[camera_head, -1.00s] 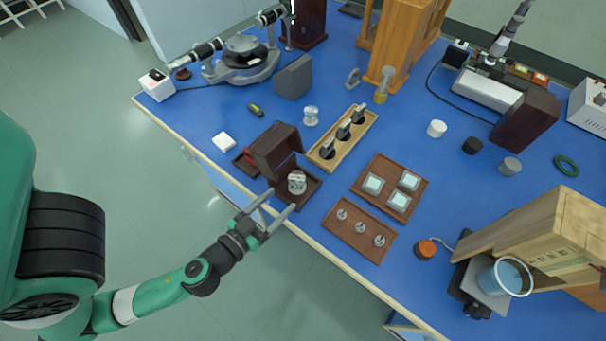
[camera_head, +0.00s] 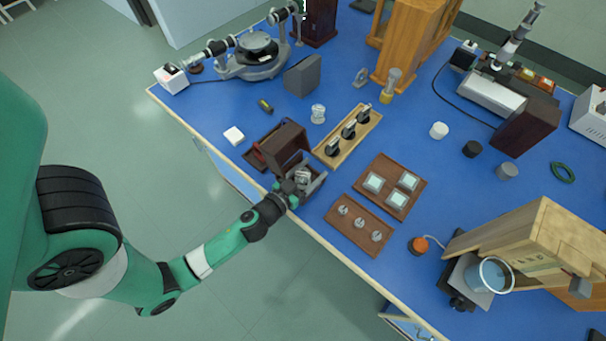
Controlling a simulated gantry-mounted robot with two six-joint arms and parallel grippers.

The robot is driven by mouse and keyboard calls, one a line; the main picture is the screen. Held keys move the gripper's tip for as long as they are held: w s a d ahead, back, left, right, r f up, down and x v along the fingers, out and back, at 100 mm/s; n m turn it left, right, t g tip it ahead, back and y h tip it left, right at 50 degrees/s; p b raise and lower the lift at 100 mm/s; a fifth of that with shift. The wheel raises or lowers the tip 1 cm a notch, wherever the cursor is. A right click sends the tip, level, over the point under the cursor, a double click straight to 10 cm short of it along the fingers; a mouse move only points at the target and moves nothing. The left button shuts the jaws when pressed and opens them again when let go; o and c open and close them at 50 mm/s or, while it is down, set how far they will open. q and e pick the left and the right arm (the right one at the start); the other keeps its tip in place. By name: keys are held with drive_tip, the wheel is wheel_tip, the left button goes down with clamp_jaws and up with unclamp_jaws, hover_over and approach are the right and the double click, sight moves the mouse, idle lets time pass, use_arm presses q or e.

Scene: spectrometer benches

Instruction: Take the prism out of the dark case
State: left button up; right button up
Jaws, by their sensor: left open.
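The dark case (camera_head: 284,143) stands near the table's front left edge, its brown lid raised and its open side toward me. The prism (camera_head: 303,174), a small pale, shiny piece, sits at the case's open front part. My left gripper (camera_head: 302,180) is open at the case, with its fingers reaching around or beside the prism. The wrist hides part of the prism and the case floor, so contact cannot be told. My right gripper is not in view.
A wooden tray with several dark pieces (camera_head: 332,151) stands just right of the case. Brown trays with square plates (camera_head: 375,167) and small metal parts (camera_head: 340,224) lie further right.

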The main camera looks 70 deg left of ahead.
use_arm(q)
drive_tip(key=shift+s+f, duration=0.1)
clamp_jaws()
idle(0.5)
